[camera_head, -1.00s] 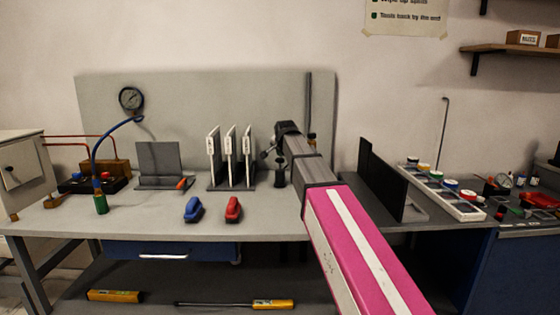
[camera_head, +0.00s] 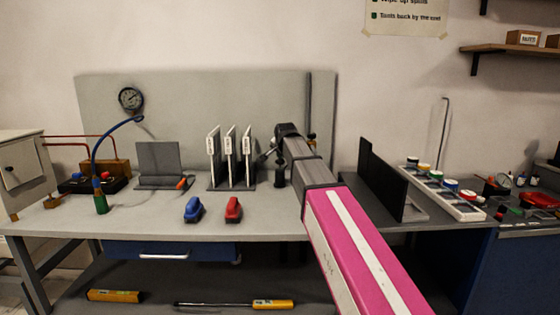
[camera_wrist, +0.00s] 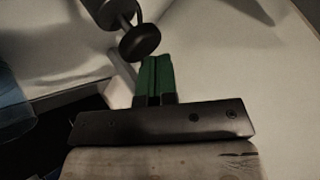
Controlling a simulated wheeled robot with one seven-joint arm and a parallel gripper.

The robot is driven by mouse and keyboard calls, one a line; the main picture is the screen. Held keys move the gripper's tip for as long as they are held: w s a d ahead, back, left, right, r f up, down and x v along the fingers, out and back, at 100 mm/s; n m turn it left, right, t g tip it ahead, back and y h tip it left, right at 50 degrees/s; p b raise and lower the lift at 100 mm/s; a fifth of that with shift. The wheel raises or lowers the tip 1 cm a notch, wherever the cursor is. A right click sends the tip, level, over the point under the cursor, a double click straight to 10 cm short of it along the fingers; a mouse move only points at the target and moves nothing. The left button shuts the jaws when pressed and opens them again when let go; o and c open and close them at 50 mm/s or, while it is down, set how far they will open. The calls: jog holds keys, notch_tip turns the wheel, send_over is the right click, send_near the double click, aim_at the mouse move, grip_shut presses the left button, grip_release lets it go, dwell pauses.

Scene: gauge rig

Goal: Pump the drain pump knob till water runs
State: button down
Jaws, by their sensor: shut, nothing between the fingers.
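In the wrist view a dark cylinder (camera_wrist: 103,10) has a thin rod ending in a round black knob (camera_wrist: 140,42), which looks like the pump knob. My gripper (camera_wrist: 155,62) has green fingertips shut together with nothing between them. The fingertips are right beside the knob; I cannot tell whether they touch it. In the head view a small dark upright fitting (camera_head: 280,177), probably the pump, stands on the bench right of the white plates. My arm's dark end is just above it and partly hides it. No running water shows.
A rack of white plates (camera_head: 230,158) stands close left of the arm's end. A black upright panel (camera_head: 381,180) is to the right. Blue (camera_head: 193,209) and red (camera_head: 233,209) clamps lie in front. A gauge (camera_head: 131,98) is on the back board. The bench front is mostly clear.

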jog(key=shift+f, duration=0.75)
dwell(0.8)
jog(key=shift+r, duration=1.65)
jog(key=shift+r, duration=0.1)
jog(key=shift+r, duration=2.4)
jog(key=shift+s, duration=0.1)
